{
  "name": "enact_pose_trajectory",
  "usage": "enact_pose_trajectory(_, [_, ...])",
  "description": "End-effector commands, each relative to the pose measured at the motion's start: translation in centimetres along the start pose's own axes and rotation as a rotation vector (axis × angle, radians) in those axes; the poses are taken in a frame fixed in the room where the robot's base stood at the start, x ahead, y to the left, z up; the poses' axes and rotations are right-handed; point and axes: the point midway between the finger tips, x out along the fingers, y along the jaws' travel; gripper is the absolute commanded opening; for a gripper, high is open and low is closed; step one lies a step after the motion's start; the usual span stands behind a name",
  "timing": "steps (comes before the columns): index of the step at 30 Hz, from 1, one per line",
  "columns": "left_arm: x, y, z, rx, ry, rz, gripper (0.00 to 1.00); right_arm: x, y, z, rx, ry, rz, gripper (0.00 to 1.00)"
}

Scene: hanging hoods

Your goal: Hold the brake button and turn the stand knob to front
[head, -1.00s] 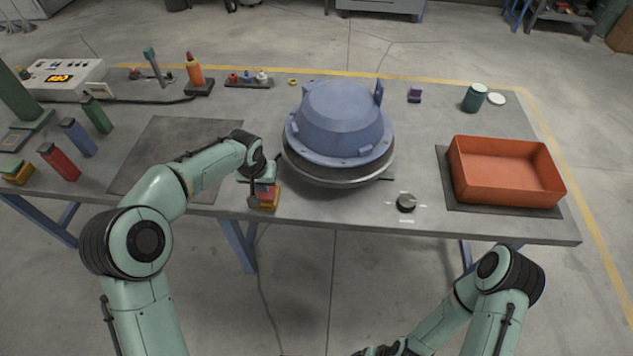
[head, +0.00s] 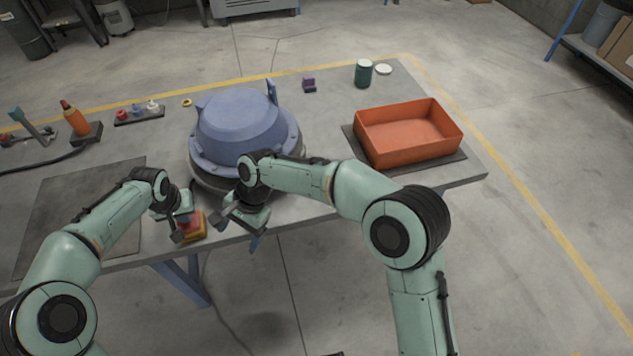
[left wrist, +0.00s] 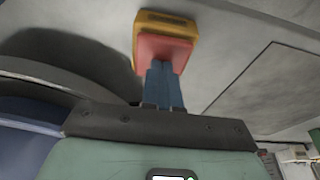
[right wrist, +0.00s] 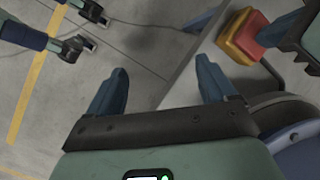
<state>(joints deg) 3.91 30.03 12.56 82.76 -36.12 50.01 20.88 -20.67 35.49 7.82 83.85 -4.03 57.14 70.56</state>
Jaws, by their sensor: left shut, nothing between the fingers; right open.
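The brake button is a red block on a yellow base (head: 196,230) at the table's front edge in the head view. My left gripper (head: 180,212) is shut over it with nothing between the fingers. In the left wrist view its blue fingertips (left wrist: 164,78) meet the red top (left wrist: 163,50) and seem to touch it. My right gripper (head: 238,228) is open and empty, near the front edge just right of the button. In the right wrist view its fingers (right wrist: 160,82) are spread beside the table edge, with the button (right wrist: 238,38) beyond. The stand knob is not visible in any current view.
The blue hood (head: 240,125) on its round stand is behind my right gripper. An orange bin (head: 375,145) stands on a dark mat at the right. A green jar (head: 363,73) and small parts lie at the back. A dark mat (head: 75,205) lies left.

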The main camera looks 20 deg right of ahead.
Motion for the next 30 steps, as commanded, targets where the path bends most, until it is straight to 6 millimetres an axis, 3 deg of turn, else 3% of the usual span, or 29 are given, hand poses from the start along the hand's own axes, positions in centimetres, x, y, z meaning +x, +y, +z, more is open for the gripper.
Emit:
enact_pose_trajectory(1, [0.5, 0.0, 0.4, 0.001, -0.013, 0.000, 0.00, -3.6, -1.8, 2.0, 0.035, 0.008, -0.013, 0.84])
enact_pose_trajectory(2, [0.5, 0.0, 0.4, 0.001, -0.013, 0.000, 0.00, -5.5, -2.4, 2.9, 0.071, 0.011, -0.010, 0.84])
enact_pose_trajectory(5, [0.5, 0.0, 0.4, 0.001, -0.014, 0.000, 0.00, -10.7, -3.2, 3.6, 0.251, 0.034, -0.004, 0.84])
enact_pose_trajectory(8, [0.5, 0.0, 0.5, 0.001, -0.015, -0.001, 0.00, -13.8, -2.7, -0.7, 0.551, 0.087, -0.003, 0.84])
enact_pose_trajectory(9, [0.5, 0.0, 0.5, 0.001, -0.015, -0.001, 0.00, -14.2, -2.0, -4.0, 0.705, 0.122, -0.006, 0.84])
enact_pose_trajectory(12, [0.5, 0.0, 0.5, 0.001, -0.015, -0.001, 0.00, -14.6, 0.4, -11.4, 1.020, 0.211, -0.025, 0.84])
enact_pose_trajectory(15, [0.5, 0.0, 0.5, 0.000, -0.015, -0.001, 0.00, -14.9, 3.1, -17.1, 1.255, 0.298, -0.051, 0.84])
enact_pose_trajectory(18, [0.5, 0.0, 0.4, 0.000, -0.014, 0.000, 0.00, -15.3, 5.4, -20.9, 1.418, 0.370, -0.078, 0.84])
enact_pose_trajectory(21, [0.5, 0.0, 0.5, 0.000, -0.015, 0.000, 0.00, -15.6, 6.8, -23.0, 1.515, 0.418, -0.098, 0.84])
enact_pose_trajectory(25, [0.5, 0.0, 0.5, 0.001, -0.015, 0.000, 0.00, -15.4, 7.7, -24.2, 1.564, 0.444, -0.107, 0.84])
enact_pose_trajectory(30, [0.5, 0.0, 0.5, 0.001, -0.015, 0.000, 0.00, -13.3, 8.3, -25.0, 1.569, 0.445, -0.104, 0.84])
